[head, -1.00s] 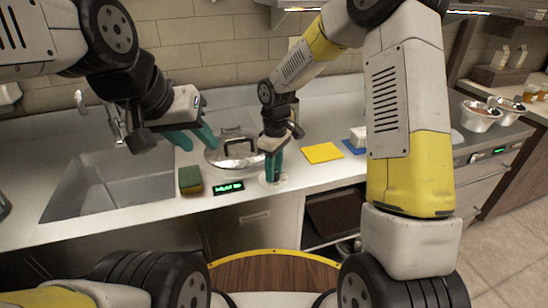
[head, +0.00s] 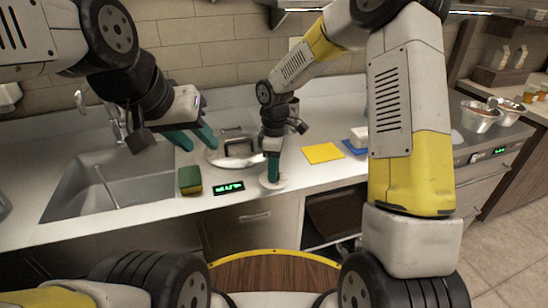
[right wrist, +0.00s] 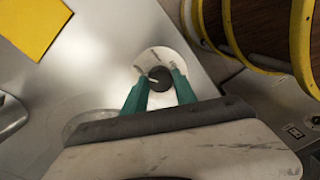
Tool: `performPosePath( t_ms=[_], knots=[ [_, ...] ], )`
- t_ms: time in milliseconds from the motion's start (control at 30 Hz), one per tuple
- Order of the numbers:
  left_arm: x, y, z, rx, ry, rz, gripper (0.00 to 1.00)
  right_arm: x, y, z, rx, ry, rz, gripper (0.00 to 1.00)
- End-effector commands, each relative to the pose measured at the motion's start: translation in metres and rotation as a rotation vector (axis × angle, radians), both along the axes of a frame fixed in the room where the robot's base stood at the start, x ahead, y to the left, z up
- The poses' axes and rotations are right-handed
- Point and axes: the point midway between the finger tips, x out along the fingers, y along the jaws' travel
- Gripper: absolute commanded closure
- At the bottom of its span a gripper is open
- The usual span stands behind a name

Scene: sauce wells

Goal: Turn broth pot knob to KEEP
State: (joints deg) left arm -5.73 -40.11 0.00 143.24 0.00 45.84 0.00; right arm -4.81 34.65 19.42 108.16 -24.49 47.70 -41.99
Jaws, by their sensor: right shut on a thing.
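The dark round knob (right wrist: 160,77) sits at the centre of a white dial disc with small, unreadable markings. A short pale pointer line on the knob points left in the right wrist view. My right gripper (right wrist: 159,80) is shut on the knob, with its teal fingers on either side. In the head view it (head: 273,178) points down onto the white dial (head: 281,184), hiding the knob. The broth pot (head: 232,152), with a silver lid and handle, is set in the counter behind the dial. My left gripper (head: 195,139) is open and empty, above the counter left of the pot.
A small display (head: 229,188) with unreadable green characters lies left of the dial. A green and yellow sponge (head: 190,180) stands beside it, near the sink (head: 110,185). A yellow cloth (head: 323,153) lies flat to the right. Metal bowls (head: 481,117) stand at the far right.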

Motion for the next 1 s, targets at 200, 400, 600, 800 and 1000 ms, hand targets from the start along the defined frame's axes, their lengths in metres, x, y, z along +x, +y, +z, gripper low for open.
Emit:
performPosePath(
  t_ms=[200,400,600,800,1000],
  knots=[
    [0.0,0.0,0.0,0.0,0.0,0.0,0.64,0.001,0.0,0.001,0.001,-0.003,-0.001,0.59],
    [0.0,0.0,0.0,0.0,0.0,0.0,0.64,0.001,0.0,0.0,0.0,-0.001,-0.002,0.45],
    [0.0,0.0,0.0,0.0,0.0,0.0,0.64,0.001,0.0,0.002,0.0,-0.001,-0.002,0.45],
    [0.0,0.0,0.0,0.0,0.0,0.0,0.64,0.003,0.0,0.026,0.001,-0.006,-0.003,0.45],
    [0.0,0.0,0.0,0.0,0.0,0.0,0.64,0.004,0.0,0.06,0.001,-0.005,-0.003,0.45]
  ],
)
